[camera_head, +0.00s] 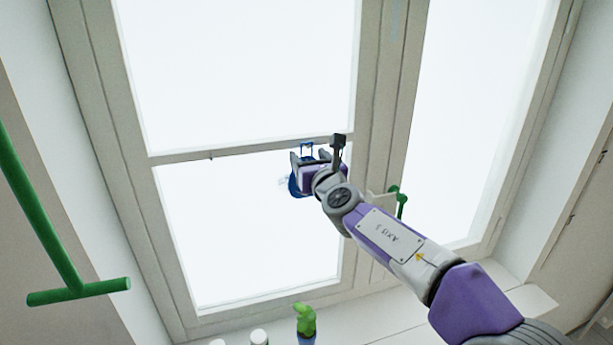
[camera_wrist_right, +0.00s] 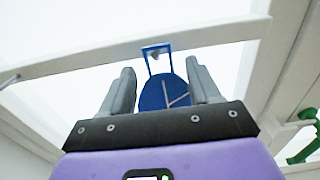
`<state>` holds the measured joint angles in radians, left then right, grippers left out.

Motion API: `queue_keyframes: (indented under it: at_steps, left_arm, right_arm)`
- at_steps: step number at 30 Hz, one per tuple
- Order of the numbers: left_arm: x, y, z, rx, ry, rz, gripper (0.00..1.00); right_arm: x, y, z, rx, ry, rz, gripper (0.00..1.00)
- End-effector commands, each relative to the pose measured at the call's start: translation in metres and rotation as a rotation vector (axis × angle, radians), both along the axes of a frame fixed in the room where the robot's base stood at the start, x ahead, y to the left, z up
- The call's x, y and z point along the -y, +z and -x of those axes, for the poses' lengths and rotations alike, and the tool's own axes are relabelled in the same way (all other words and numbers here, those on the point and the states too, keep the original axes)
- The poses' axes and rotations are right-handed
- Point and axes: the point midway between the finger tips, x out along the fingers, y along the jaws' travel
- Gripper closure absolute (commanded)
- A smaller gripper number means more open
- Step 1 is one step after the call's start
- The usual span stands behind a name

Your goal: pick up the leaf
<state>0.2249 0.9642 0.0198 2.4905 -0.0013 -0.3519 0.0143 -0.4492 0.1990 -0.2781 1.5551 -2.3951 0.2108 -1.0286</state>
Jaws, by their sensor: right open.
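A blue, rounded leaf-like piece (camera_wrist_right: 153,98) with pale vein-like lines hangs from a blue square loop at the window's crossbar. In the head view its blue edge (camera_head: 294,187) shows beside my right gripper (camera_head: 308,156), which hides most of it. In the right wrist view my right gripper (camera_wrist_right: 160,72) is open, with one grey finger on each side of the blue piece. I cannot tell whether either finger touches it. My left gripper is not in view.
A pale window crossbar (camera_head: 245,149) runs close behind the gripper. A green window handle (camera_head: 401,200) is just to the right. A large green T-shaped bar (camera_head: 80,291) is at left. A green figure (camera_head: 305,320) and white-topped items (camera_head: 259,337) stand below.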

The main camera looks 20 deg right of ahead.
Motion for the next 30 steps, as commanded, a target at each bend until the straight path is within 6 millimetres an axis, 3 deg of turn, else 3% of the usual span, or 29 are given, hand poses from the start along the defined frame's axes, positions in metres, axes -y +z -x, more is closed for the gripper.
queue_keyframes:
  at_steps: [8,20,30]
  left_arm:
    - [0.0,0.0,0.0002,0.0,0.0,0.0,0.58]
    - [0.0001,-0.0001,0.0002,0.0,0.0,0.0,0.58]
    - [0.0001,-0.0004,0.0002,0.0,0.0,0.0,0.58]
  right_arm:
    - [0.0006,-0.0002,-0.0027,0.0,-0.001,0.0,0.4]
    - [0.0,-0.0025,-0.0028,-0.005,0.0,0.0,1.0]
    - [-0.0009,-0.0068,-0.0038,-0.013,0.003,0.001,1.0]
